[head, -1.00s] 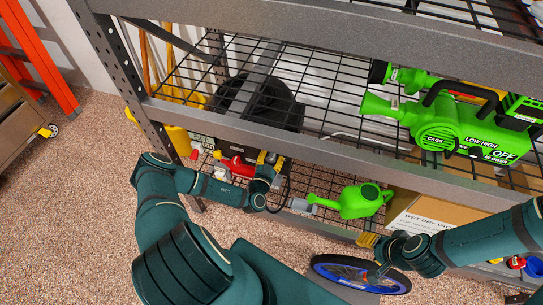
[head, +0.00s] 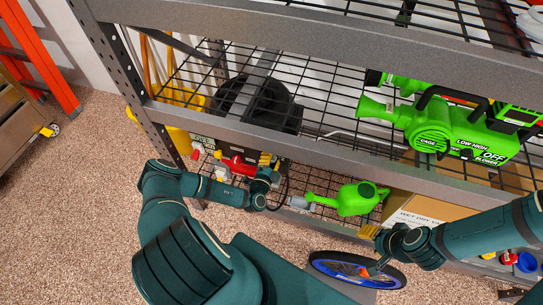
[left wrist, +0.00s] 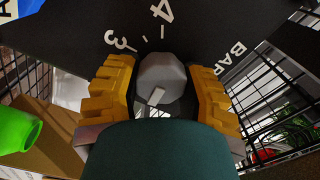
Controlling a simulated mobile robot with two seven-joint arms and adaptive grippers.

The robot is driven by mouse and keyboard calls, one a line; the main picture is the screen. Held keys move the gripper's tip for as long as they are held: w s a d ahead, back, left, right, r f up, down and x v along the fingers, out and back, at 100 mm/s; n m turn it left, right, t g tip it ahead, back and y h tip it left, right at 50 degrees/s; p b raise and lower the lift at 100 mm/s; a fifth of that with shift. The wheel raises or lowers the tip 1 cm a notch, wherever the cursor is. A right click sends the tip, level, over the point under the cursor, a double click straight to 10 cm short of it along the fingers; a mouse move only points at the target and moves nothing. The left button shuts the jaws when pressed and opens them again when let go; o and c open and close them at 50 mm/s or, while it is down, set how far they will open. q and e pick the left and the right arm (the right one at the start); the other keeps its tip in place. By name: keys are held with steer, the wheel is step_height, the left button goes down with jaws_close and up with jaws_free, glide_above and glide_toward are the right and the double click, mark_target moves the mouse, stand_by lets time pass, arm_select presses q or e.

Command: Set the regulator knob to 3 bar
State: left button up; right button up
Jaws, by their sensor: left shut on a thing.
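The regulator knob (left wrist: 161,82) is grey and faceted, with a white mark on its face. It sits on a dark panel (left wrist: 92,42) with the printed figures 3 and 4 and the word BAR. My left gripper (left wrist: 163,90) has its two yellow fingers on either side of the knob and is shut on it. The mark points toward the bottom of the left wrist view, not at the visible figures. In the head view my left gripper (head: 268,166) is by a red device (head: 237,167) on the lower shelf. My right gripper (head: 375,248) is empty, its fingers apart.
A green watering can (head: 358,199) and a cardboard box (head: 425,207) stand on the lower shelf. A blue-rimmed wheel (head: 357,270) lies below my right gripper. A green blower (head: 455,130) sits on the shelf above. The steel shelf beam (head: 300,145) runs above my left gripper.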

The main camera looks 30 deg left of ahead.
arm_select(q)
steer(key=m+p, duration=0.1)
steer(key=m, duration=0.3)
steer(key=shift+m+p, duration=0.3)
steer(key=m+p, duration=0.2)
steer(key=m, duration=0.3)
steer(key=shift+a, duration=0.1)
steer(key=m+p, duration=0.1)
steer(key=m, duration=0.4)
steer(key=m+p, duration=0.1)
steer(key=m, duration=0.1)
steer(key=m+p, duration=0.1)
steer(key=m, duration=0.1)
steer(key=shift+a+f+m, duration=0.15)
steer(key=shift+m, duration=0.15)
steer(key=o, duration=1.2)
steer(key=shift+f, duration=0.1)
